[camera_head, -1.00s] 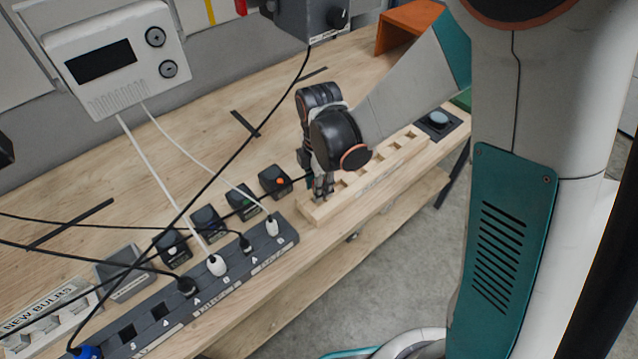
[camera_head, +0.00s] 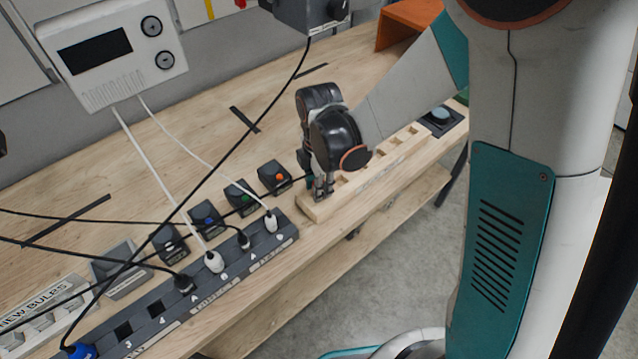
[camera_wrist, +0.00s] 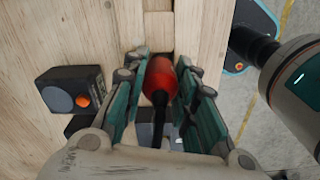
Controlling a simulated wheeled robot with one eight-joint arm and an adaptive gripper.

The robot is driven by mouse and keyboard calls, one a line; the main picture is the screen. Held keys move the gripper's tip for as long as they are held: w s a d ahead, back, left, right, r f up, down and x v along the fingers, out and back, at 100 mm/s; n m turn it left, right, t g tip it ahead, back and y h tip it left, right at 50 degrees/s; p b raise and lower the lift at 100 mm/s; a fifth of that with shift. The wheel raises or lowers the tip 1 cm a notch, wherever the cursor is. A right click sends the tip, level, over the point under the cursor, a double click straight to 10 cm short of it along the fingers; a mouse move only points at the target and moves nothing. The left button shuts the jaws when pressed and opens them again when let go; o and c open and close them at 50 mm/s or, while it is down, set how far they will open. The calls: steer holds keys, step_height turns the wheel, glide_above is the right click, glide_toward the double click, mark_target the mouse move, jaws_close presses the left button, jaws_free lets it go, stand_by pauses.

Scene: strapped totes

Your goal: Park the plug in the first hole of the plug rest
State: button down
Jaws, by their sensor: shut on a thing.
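The wooden plug rest (camera_head: 378,180) lies along the front of the bench, with a row of square holes. My gripper (camera_head: 320,188) points down at its left end, low over it. In the wrist view my gripper (camera_wrist: 160,98) is shut on a red plug (camera_wrist: 161,76) with a black cord end towards the camera. The plug lies between the two teal-sided fingers, in line with the rest (camera_wrist: 158,25). In the head view the fingers and wrist hide the plug and the end hole. I cannot tell whether its tip is in that hole.
A dark power strip (camera_head: 215,285) with white and black plugs, and a blue plug (camera_head: 82,350) at its near end, lies left of the rest. Several switch boxes stand behind it, one with an orange button (camera_head: 275,177). Cables cross above the bench. A round-topped device (camera_head: 440,116) sits beyond the rest's right end.

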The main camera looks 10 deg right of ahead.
steer(key=shift+f+b, duration=0.35)
steer(key=shift+f, duration=0.15)
steer(key=c, duration=1.2)
jaws_free()
steer(key=shift+r, duration=3.8)
steer(key=shift+d, duration=0.1)
